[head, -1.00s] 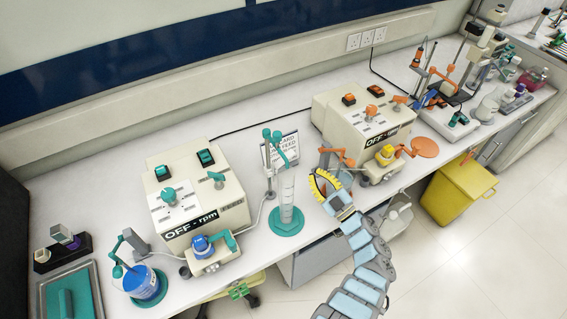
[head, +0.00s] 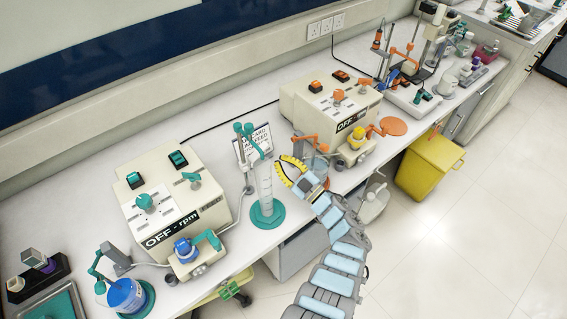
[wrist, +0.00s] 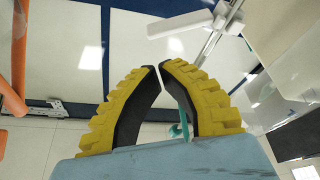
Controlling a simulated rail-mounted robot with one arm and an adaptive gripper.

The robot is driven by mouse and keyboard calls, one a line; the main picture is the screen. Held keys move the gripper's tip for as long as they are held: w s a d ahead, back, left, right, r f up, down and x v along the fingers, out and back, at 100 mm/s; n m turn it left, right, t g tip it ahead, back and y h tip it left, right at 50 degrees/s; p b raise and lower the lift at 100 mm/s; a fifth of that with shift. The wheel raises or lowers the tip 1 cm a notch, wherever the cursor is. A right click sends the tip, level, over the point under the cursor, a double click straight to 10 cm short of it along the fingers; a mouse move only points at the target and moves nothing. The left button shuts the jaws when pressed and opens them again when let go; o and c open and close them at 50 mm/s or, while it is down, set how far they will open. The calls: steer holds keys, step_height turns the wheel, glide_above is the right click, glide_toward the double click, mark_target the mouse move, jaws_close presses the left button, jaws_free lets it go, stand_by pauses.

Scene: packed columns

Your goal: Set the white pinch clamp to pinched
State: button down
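I cannot pick out the white pinch clamp for certain in either view. A white bar (wrist: 180,25) meets a thin pole at the top of the wrist view, and I cannot tell whether it belongs to the clamp. My gripper (head: 283,162) has yellow ribbed fingers and is over the bench front, between the teal-based cylinder stand and the orange-fitted machine. In the wrist view my gripper (wrist: 158,67) has its fingertips together or nearly so, with nothing held between them. A teal piece shows behind the right finger.
The teal-based stand (head: 267,215) with a tall clear cylinder is left of my gripper. A cream pump box with orange switches (head: 330,105) is behind right, and one with teal switches (head: 170,200) is left. A yellow bin (head: 430,165) stands on the floor, right.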

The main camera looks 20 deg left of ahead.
mark_target(264, 145)
steer(key=b+x, duration=0.1)
steer(key=x, duration=0.6)
steer(key=shift+w+a+r+b, duration=0.1)
steer(key=shift+a+b, duration=0.1)
steer(key=shift+b, duration=0.1)
